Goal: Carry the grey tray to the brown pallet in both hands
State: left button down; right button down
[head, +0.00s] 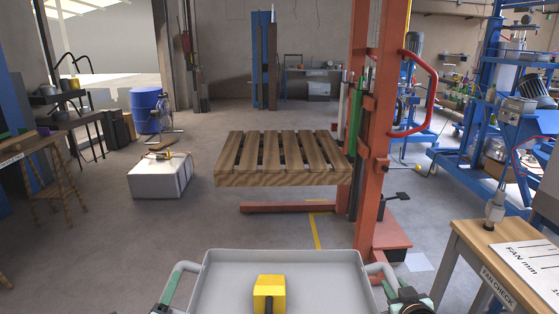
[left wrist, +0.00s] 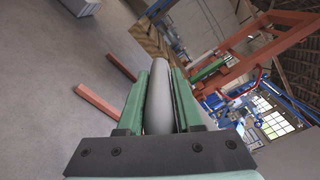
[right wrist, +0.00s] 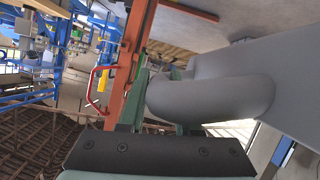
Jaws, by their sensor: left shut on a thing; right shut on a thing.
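The grey tray (head: 325,283) is at the bottom centre of the head view, held in front of me, with a yellow block (head: 269,293) in it. My left gripper (head: 176,281) is shut on the tray's left handle; the grey handle bar (left wrist: 159,95) lies between its green fingers in the left wrist view. My right gripper (head: 392,293) is shut on the tray's right handle, and the curved handle (right wrist: 215,97) fills the right wrist view. The brown pallet (head: 284,157) is ahead, raised above the floor beside an orange lift mast, its slatted top empty. The tray is nearer to me than the pallet.
The orange lift mast (head: 370,130) stands at the pallet's right, with orange legs low on the floor. A white box (head: 160,178) is on the floor at left. A wooden table (head: 490,262) is close at right. Bare floor lies between tray and pallet.

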aim_at(277, 157)
jog(key=i, duration=1.75)
jog(key=i+l, duration=0.1)
jog(key=i, duration=1.65)
jog(key=j+u, duration=0.05)
jog(key=j, duration=0.05)
